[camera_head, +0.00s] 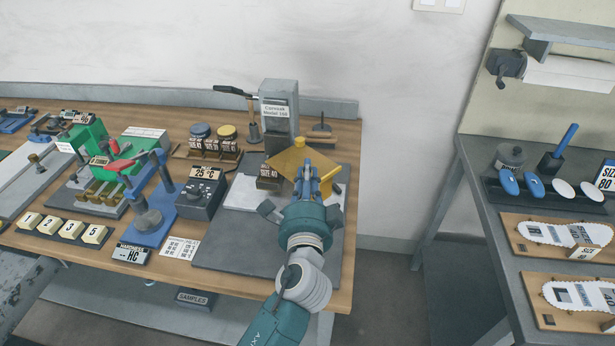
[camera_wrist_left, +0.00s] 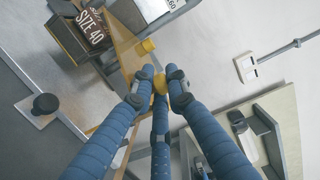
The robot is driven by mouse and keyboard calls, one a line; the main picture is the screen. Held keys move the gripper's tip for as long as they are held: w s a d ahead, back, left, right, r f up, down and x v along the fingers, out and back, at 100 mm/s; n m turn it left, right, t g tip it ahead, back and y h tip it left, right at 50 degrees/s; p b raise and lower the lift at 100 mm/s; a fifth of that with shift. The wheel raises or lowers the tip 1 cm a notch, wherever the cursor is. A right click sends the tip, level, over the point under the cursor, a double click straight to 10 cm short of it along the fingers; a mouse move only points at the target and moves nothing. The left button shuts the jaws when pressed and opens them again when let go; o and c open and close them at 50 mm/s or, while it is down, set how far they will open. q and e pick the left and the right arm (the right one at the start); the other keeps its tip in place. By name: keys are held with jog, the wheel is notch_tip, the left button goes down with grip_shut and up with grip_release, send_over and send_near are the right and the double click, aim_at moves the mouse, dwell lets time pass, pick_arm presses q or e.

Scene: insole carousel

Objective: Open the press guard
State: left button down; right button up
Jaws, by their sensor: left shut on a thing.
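The press (camera_head: 278,112) is a grey column with a white label, at the back right of the wooden bench. Its yellow guard (camera_head: 290,160) is a tilted plate in front of the column; the guard's edge also shows in the left wrist view (camera_wrist_left: 124,42). My left gripper (camera_head: 308,170) reaches over the guard's right side. In the left wrist view its blue fingers (camera_wrist_left: 160,84) are shut on a small yellow part, seemingly the guard's handle, mostly hidden between the fingertips. My right gripper is in neither view.
A black box marked 25 °C (camera_head: 203,190) stands left of the press base (camera_head: 222,252). Blue and green devices fill the bench's left. A second table (camera_head: 478,165) with insole boards stands at right, across a floor gap.

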pick_arm(q)
jog(key=shift+r, duration=0.1)
jog(key=c, duration=2)
grip_release()
jog(key=s, duration=1.2)
